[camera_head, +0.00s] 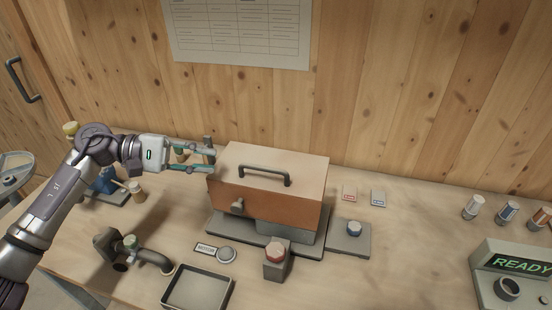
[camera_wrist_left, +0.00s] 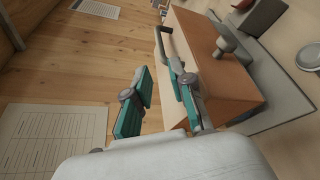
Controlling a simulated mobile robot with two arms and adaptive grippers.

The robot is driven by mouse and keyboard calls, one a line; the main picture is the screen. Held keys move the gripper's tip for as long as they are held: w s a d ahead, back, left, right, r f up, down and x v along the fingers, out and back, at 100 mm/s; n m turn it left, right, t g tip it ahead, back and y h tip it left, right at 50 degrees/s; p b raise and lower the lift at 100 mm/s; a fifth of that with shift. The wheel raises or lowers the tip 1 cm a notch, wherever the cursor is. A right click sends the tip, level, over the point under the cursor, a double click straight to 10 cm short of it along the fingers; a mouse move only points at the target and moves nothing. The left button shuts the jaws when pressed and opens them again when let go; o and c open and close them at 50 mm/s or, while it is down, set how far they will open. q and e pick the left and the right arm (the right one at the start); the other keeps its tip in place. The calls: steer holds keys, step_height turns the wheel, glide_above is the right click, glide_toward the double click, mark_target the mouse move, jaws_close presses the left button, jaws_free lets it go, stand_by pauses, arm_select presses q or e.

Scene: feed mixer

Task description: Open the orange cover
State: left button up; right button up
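The orange cover (camera_head: 262,197) is a box-like lid standing shut over a grey base (camera_head: 287,229). It has a dark bar handle (camera_head: 264,174) on its top and a grey knob (camera_head: 238,205) on its front face. In the left wrist view the cover (camera_wrist_left: 213,60) is at the upper right, with its handle (camera_wrist_left: 163,44) and knob (camera_wrist_left: 229,45) showing. My left gripper (camera_head: 212,160) is open and empty at the cover's upper left corner, left of the handle. In the left wrist view its fingers (camera_wrist_left: 160,122) stand apart. I cannot tell whether a finger touches the cover. My right gripper is not in view.
A grey tray (camera_head: 197,307) and a pipe fitting (camera_head: 130,247) are at the front left. A red-topped block (camera_head: 276,262) stands before the cover. A READY display (camera_head: 517,264) is at the right. The wooden wall (camera_head: 400,90) rises behind.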

mark_target(255, 168)
arm_select(q)
steer(key=p+x, duration=0.1)
steer(key=x, duration=0.1)
steer(key=p+x, duration=0.1)
steer(key=x, duration=0.1)
steer(key=s+p+x, duration=0.1)
steer(key=shift+d+r, duration=0.35)
steer(key=shift+d, duration=0.2)
steer(key=p+x, duration=0.3)
steer(key=x, duration=0.3)
steer(key=shift+w+d+f, duration=0.15)
steer(key=shift+w+f, duration=0.05)
steer(key=shift+d+f, duration=0.15)
steer(key=shift+d, duration=0.1)
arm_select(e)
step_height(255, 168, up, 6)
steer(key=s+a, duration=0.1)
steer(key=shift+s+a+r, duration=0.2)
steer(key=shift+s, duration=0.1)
arm_select(q)
jaws_close()
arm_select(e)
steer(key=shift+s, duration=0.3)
